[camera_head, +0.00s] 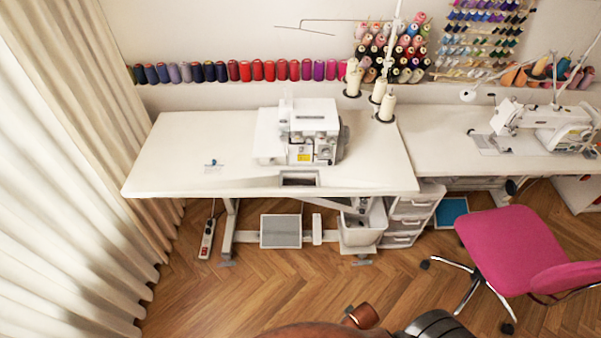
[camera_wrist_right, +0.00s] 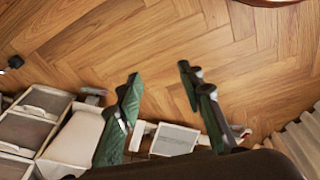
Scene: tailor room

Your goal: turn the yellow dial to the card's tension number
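A white overlock sewing machine (camera_head: 313,118) stands on the white table (camera_head: 185,140) in the head view. A small yellow patch (camera_head: 304,157) shows low on its front; I cannot tell whether it is the dial. No number can be read. A small pale item with a blue spot (camera_head: 212,165) lies on the table left of the machine; I cannot tell whether it is the card. My right gripper (camera_wrist_right: 160,72) is open and empty in the right wrist view, with wood floor behind its fingers. My left gripper is not in view.
White thread cones (camera_head: 379,90) stand behind the machine's right side. A second sewing machine (camera_head: 545,122) is on the table to the right. A pink chair (camera_head: 512,248) stands front right. White drawers (camera_head: 410,217) are under the table. The table's left half is mostly clear.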

